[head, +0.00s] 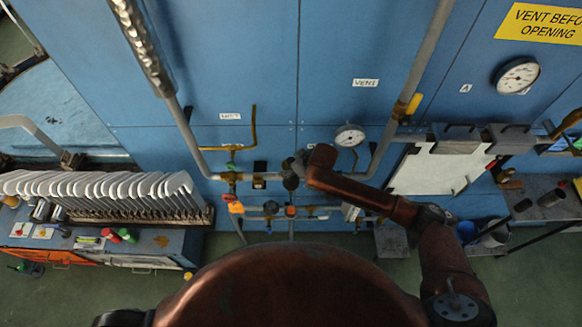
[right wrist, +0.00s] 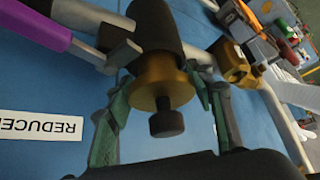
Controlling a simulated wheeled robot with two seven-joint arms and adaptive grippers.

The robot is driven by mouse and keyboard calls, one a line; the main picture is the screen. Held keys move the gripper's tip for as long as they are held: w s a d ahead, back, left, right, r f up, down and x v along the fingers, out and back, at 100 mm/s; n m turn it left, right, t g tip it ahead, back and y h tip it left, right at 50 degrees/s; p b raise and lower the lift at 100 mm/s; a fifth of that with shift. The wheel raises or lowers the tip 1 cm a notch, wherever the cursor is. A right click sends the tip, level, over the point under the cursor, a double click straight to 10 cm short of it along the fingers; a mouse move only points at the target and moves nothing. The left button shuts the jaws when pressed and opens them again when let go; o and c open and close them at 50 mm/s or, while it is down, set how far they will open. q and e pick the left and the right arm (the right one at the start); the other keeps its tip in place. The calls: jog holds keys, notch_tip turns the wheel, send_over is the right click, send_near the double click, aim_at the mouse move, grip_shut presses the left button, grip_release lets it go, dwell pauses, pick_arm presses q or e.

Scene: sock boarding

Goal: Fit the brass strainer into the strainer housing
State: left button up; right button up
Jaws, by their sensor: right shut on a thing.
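The brass strainer (right wrist: 158,82) shows in the right wrist view as a brass flange with a black knob at its near end. My right gripper (right wrist: 163,62) is shut on it, one finger on each side. A dark cylinder (right wrist: 155,28) lies in line beyond the flange; I cannot tell whether it is the strainer's body or the housing, nor how deep the strainer sits. In the head view my right gripper (head: 300,163) is at the pipework, beside a dark round fitting (head: 290,181). The strainer is not clear there. My left gripper is out of view.
A purple-handled lever (right wrist: 45,24) and a brass fitting (right wrist: 236,64) flank the strainer. A bench with a rack of white boards (head: 110,190) is at left.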

jog(key=o, duration=1.5)
jog(key=shift+f, duration=0.1)
jog(key=v, duration=1.2)
